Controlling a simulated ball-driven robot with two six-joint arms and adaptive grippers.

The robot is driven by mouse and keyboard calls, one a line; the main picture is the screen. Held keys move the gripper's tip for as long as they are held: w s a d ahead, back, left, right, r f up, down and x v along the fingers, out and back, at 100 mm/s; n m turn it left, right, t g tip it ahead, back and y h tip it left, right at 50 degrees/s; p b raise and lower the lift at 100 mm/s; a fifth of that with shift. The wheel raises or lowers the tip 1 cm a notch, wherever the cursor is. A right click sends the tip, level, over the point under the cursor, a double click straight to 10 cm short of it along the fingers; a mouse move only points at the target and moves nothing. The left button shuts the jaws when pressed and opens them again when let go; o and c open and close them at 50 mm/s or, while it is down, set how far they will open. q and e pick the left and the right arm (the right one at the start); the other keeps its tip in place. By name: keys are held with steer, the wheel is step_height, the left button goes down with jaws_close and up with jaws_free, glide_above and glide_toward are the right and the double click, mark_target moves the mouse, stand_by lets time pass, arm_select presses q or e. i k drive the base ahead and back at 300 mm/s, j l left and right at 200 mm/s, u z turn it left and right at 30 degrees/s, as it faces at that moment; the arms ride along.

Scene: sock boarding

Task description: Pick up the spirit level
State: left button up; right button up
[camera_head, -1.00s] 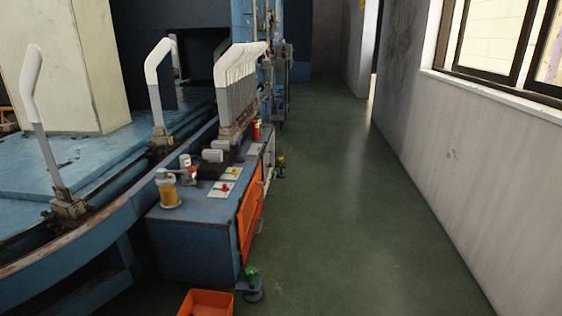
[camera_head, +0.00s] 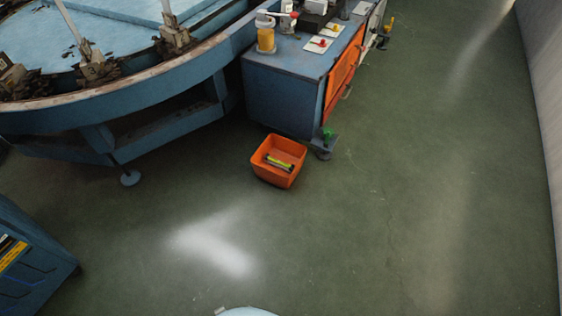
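The spirit level (camera_head: 279,162) is most likely the small yellow-green bar with dark ends lying inside an orange bin (camera_head: 264,175). The bin stands on the floor in the middle of the head view, beside the front corner of the blue machine cabinet. The bar is small, so its details are hard to make out. Neither of my grippers shows in the head view.
The blue cabinet (camera_head: 285,95) and the round blue machine (camera_head: 130,97) stand behind the bin. A green-topped foot (camera_head: 325,142) is close to its right. A blue box (camera_head: 35,265) is at the lower left. The green floor (camera_head: 400,220) is clear in front and to the right.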

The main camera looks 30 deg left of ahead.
mark_target(287, 167)
steer(key=i+j+u, duration=0.1)
steer(key=i+u, duration=0.35)
steer(key=i, duration=0.9)
steer(key=u, duration=1.3)
